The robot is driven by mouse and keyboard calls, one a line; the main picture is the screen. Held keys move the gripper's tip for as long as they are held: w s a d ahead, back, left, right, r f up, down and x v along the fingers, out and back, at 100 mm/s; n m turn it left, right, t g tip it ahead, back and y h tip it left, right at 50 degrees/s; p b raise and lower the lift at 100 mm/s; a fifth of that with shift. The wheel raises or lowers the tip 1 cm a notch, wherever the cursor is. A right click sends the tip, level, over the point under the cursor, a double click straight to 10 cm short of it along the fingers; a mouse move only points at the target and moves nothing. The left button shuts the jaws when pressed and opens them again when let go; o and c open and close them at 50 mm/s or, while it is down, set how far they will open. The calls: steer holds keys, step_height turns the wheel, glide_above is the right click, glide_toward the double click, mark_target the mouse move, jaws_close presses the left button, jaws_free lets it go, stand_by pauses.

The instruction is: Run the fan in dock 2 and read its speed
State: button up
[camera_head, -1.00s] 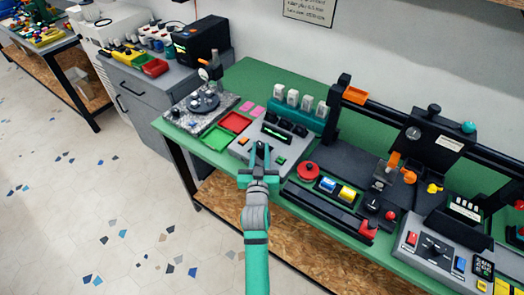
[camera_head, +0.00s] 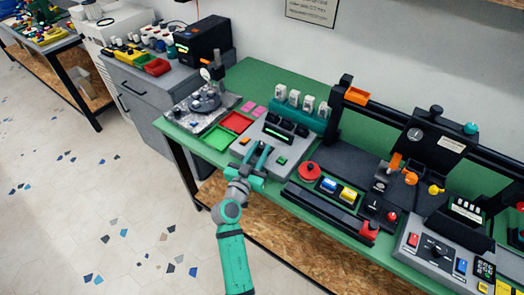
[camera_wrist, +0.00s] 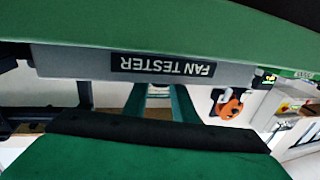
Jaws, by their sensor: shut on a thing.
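The fan tester (camera_head: 240,151) is a grey sloped console on the green bench in the head view. It has an orange button, a green-lit display (camera_head: 278,134), a green button (camera_head: 282,160) and several black docks (camera_head: 287,125) at the back. I cannot read a dock number or speed. In the wrist view its "FAN TESTER" label (camera_wrist: 162,65) appears upside down. My gripper (camera_head: 263,152) is over the console's front, left of the green button. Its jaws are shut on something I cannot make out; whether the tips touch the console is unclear.
Red (camera_head: 236,122) and green (camera_head: 217,138) trays lie left of the tester. White-topped units (camera_head: 294,97) stand in a teal holder behind it. A red knob (camera_head: 309,169) and black fixture are close on the right. The floor in front is clear.

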steer(key=m+g+h, duration=0.1)
steer(key=h, duration=0.1)
steer(key=m+g+h, duration=0.1)
steer(key=m+h, duration=0.1)
steer(key=m+g+h, duration=0.1)
steer(key=h, duration=0.1)
steer(key=shift+w+a+m, duration=0.25)
steer(key=shift+a+m, duration=0.05)
steer(key=shift+a, duration=0.05)
steer(key=shift+w+a+f+m+g+h, duration=0.1)
steer(key=shift+a+m+g+h, duration=0.05)
steer(key=shift+m+g+h, duration=1.45)
steer(key=shift+g, duration=0.3)
steer(key=shift+f+g+h, duration=0.1)
steer(key=shift+g+h, duration=0.2)
